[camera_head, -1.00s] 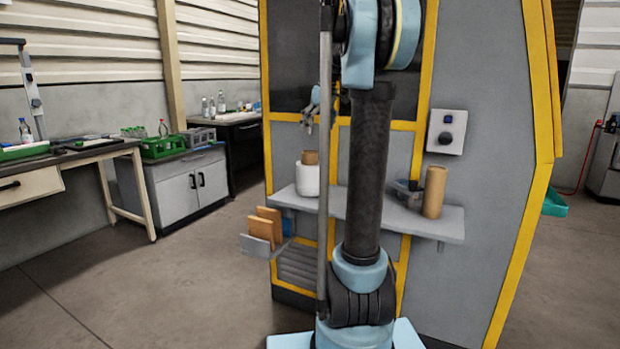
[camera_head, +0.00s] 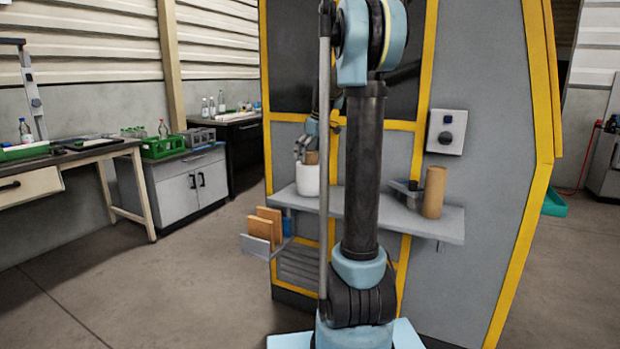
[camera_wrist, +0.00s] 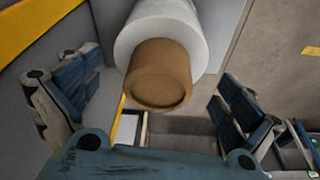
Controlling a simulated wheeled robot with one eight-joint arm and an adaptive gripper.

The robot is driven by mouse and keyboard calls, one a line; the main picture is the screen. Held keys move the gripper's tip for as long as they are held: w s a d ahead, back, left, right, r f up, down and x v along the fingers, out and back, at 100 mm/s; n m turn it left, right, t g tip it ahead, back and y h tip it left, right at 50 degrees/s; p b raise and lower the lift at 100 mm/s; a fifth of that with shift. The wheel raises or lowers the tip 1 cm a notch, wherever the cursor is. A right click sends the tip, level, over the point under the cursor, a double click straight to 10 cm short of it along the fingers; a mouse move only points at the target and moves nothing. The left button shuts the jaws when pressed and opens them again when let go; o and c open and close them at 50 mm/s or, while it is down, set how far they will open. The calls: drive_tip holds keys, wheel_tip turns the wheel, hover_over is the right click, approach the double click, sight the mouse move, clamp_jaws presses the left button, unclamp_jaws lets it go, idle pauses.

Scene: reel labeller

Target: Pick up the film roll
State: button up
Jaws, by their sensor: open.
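The film roll (camera_head: 307,181) is a white cylinder with a brown core sticking out of its top. It stands upright on the left part of the grey shelf (camera_head: 440,224). My gripper (camera_head: 304,146) is at the top of the roll in the head view, close to the core. In the wrist view the brown core end (camera_wrist: 160,90) and white film (camera_wrist: 165,22) lie between the spread fingers of my open gripper (camera_wrist: 158,78). A gap shows between each finger and the roll. My arm hides the middle of the shelf.
A brown cylinder (camera_head: 433,192) and a dark bin (camera_head: 403,192) stand on the shelf's right part. A rack with brown and grey panels (camera_head: 264,228) is below left. The machine's grey wall with yellow frame (camera_head: 417,160) rises behind the shelf. A control box (camera_head: 446,132) is mounted there.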

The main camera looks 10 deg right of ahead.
sight(307, 166)
drive_tip(key=shift+x, duration=2.7)
drive_tip(key=c, duration=1.5)
drive_tip(key=shift+r, duration=0.1)
